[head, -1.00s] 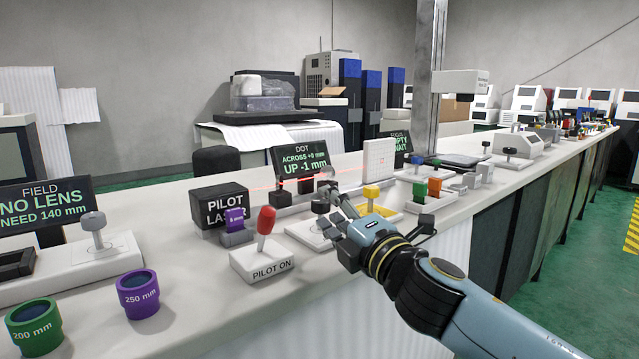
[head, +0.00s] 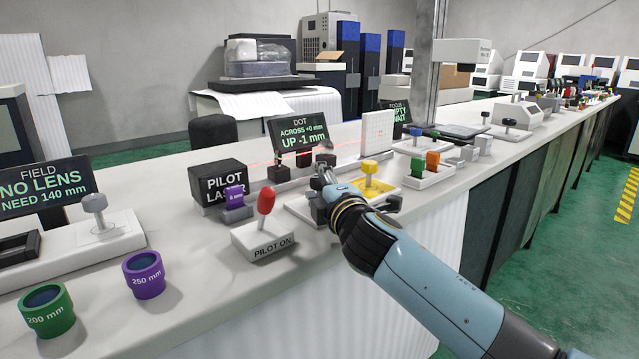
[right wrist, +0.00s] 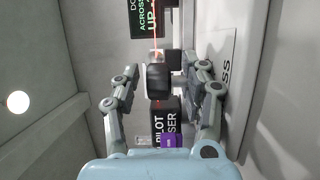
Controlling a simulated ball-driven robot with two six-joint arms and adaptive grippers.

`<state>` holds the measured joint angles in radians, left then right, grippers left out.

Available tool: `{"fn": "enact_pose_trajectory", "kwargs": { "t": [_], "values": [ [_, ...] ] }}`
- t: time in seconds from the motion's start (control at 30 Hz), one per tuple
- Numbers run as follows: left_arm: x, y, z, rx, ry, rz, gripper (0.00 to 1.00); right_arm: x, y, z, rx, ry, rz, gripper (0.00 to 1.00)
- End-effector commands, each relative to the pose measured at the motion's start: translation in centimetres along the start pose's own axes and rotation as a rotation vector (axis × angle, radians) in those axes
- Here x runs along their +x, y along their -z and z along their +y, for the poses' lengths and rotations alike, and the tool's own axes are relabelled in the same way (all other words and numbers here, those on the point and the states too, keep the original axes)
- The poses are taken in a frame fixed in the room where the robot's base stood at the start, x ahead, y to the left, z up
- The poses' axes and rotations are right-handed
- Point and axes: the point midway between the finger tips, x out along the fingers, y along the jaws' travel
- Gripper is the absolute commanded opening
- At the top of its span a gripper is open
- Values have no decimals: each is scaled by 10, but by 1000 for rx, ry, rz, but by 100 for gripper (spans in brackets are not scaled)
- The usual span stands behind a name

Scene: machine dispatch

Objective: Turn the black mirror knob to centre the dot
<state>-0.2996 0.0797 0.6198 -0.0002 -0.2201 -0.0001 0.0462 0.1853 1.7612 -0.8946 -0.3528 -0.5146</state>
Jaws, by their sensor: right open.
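My right gripper (head: 322,174) is open over the mirror mount area in the head view. In the right wrist view a black knob (right wrist: 158,77) shows between the open fingers (right wrist: 163,83), with a gap on each side. In the head view the gripper largely covers that spot. The dot display (head: 296,133) reads "ACROSS +0 mm" and "UP -1 mm". A white target card (head: 377,132) stands upright to the right, and a thin red beam runs towards it. My left gripper is not in view.
The black pilot laser box (head: 219,183) and the red-topped pilot switch (head: 265,202) stand left of the gripper. A yellow-knobbed fixture (head: 370,168) stands close on its right. Green (head: 46,311) and purple (head: 145,274) lenses stand at front left.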

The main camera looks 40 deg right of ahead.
Motion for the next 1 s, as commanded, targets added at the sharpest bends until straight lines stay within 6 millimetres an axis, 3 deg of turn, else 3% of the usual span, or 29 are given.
{"fn": "enact_pose_trajectory", "kwargs": {
  "t": [0.3, 0.63, 1.0],
  "values": [
    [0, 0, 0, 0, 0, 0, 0, 3, 0, 0, 0, 0, 0, 43],
    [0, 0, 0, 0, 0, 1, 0, 3, 0, 0, 0, 0, 1, 0],
    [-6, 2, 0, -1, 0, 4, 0, 2, 0, 0, 0, 1, 42, 0]
  ]
}}
